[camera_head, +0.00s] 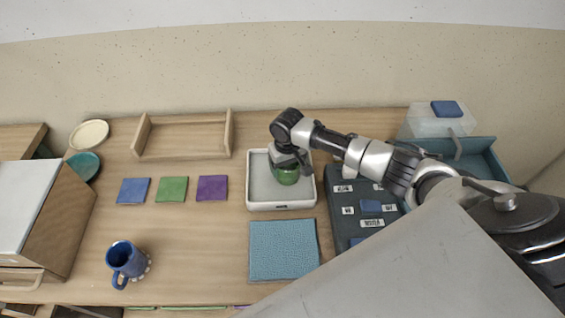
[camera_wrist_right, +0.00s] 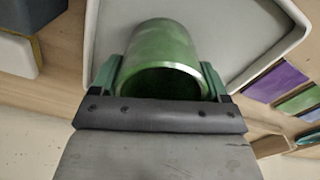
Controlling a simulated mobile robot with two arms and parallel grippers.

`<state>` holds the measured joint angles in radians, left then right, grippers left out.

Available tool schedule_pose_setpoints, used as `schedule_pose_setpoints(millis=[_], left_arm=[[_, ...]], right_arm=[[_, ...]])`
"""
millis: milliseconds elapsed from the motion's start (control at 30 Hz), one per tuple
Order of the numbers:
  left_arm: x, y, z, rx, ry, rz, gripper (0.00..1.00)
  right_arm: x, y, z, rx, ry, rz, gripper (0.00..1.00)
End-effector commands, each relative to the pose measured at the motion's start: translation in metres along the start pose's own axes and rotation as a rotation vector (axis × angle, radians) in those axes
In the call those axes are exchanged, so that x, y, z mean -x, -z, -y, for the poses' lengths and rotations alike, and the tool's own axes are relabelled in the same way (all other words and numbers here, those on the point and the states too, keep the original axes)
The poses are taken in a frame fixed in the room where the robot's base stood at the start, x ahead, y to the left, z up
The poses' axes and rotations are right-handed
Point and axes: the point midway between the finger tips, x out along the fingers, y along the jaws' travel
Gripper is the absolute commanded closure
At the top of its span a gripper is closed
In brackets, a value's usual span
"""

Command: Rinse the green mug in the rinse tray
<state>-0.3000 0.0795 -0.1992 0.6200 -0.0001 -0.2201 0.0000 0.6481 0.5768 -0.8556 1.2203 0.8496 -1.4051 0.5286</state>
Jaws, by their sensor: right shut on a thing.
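The green mug (camera_head: 287,174) is in my right gripper (camera_head: 287,161), inside the outline of the white rinse tray (camera_head: 281,205). In the right wrist view the mug (camera_wrist_right: 165,50) lies between the two fingers of the gripper (camera_wrist_right: 163,85), with its open rim toward the camera. The tray's grey floor and pale rim (camera_wrist_right: 262,70) show behind it. I cannot tell whether the mug touches the tray floor. My left gripper is not in view.
A blue mug (camera_head: 125,260) stands at the front left. Blue, green and purple tiles (camera_head: 212,188) lie left of the tray. A teal mat (camera_head: 283,250) lies in front of it and a dark labelled board (camera_head: 345,208) to its right. A wooden rack (camera_head: 184,153) stands behind.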

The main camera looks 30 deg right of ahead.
Motion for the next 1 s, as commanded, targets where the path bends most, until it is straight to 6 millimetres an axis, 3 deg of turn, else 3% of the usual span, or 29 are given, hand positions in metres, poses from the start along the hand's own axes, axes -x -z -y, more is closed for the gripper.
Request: schedule_pose_setpoints(millis=[600, 1000], left_arm=[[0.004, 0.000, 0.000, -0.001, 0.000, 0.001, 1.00], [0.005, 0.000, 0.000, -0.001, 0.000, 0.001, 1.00]], right_arm=[[0.007, 0.014, 0.038, 0.000, 0.002, -0.001, 0.62], [0.008, 0.015, 0.042, 0.000, 0.001, -0.001, 0.62]])
